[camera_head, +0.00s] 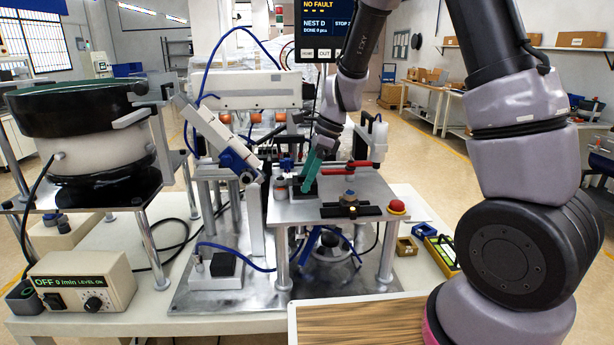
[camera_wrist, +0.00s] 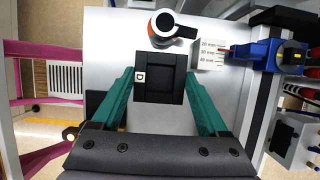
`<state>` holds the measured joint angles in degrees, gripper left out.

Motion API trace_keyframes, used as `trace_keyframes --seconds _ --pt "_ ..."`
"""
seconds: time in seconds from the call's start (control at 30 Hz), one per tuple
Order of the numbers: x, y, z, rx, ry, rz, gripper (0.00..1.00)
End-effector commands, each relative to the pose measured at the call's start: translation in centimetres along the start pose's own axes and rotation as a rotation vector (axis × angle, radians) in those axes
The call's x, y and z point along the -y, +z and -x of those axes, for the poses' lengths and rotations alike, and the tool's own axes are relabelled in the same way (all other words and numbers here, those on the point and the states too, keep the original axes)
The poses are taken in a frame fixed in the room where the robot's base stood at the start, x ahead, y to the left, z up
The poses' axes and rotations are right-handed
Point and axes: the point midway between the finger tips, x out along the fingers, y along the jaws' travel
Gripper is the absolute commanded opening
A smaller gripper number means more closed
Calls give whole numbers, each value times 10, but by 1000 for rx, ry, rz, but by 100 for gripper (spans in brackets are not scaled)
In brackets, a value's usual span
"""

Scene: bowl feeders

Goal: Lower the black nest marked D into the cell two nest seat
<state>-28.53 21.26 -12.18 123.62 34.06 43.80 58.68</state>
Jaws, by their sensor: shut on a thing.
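The black nest marked D (camera_wrist: 172,92) is a square block with a recessed middle and a white D label on its left edge. My gripper (camera_wrist: 160,76) is shut on it, with one green finger at each side. In the head view, my gripper (camera_head: 309,184) points down over the left part of the metal fixture plate (camera_head: 285,211). The nest is small and mostly covered by the fingers there. I cannot tell whether it touches the plate. The cell two nest seat is not visible; the nest and my fingers cover the area below.
A grey-and-orange cylinder with a black top (camera_wrist: 166,28) stands just beyond the nest. A stepped block with millimetre marks (camera_wrist: 208,53) and a blue part (camera_wrist: 262,55) are to its right. A red button (camera_head: 396,206) and a black bar (camera_head: 350,211) are at the plate's front.

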Motion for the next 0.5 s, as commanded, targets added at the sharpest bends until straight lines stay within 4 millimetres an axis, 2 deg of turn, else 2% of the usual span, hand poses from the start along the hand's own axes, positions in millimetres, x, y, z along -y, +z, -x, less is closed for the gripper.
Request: trace_keyframes --seconds 0.5 --pt "0 -3 -7 1 -1 0 7"
